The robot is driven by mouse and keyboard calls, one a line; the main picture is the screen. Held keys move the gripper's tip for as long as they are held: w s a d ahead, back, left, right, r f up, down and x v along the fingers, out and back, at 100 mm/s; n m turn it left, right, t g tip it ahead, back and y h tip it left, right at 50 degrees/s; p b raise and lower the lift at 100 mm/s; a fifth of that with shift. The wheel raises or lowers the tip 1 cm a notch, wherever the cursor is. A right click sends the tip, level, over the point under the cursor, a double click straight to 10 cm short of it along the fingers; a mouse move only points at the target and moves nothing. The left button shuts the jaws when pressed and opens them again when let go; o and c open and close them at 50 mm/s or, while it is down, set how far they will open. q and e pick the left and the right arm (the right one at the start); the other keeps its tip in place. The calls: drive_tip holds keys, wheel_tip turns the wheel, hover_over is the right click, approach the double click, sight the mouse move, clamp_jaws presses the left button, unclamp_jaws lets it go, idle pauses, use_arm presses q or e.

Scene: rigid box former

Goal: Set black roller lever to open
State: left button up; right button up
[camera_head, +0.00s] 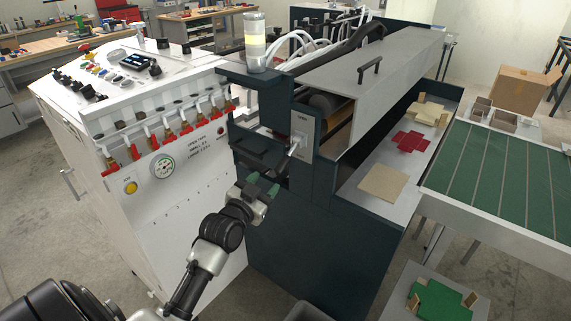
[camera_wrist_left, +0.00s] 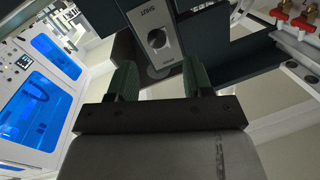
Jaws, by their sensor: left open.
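A light grey lever plate (camera_head: 300,124) with small print is fixed to the dark machine's front post. A short silver lever (camera_head: 293,149) sticks out from its lower part and slants down to the left. In the left wrist view the fingers (camera_wrist_left: 161,80) stand either side of the plate's lower end. My right gripper is out of view.
A dark ledge (camera_head: 262,150) juts out left of the lever. The white control cabinet (camera_head: 175,200) with red-handled valves stands to the left. A grey hood (camera_head: 375,65) covers the rollers behind. A tray (camera_head: 350,190) with card blanks lies to the right.

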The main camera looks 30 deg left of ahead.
sight(276, 174)
use_arm(q)
drive_tip(key=w, duration=0.4)
drive_tip(key=w+p, duration=0.1)
drive_tip(key=w, duration=0.3)
drive_tip(key=shift+w+a, duration=0.2)
drive_tip(key=shift+w, duration=0.1)
clamp_jaws()
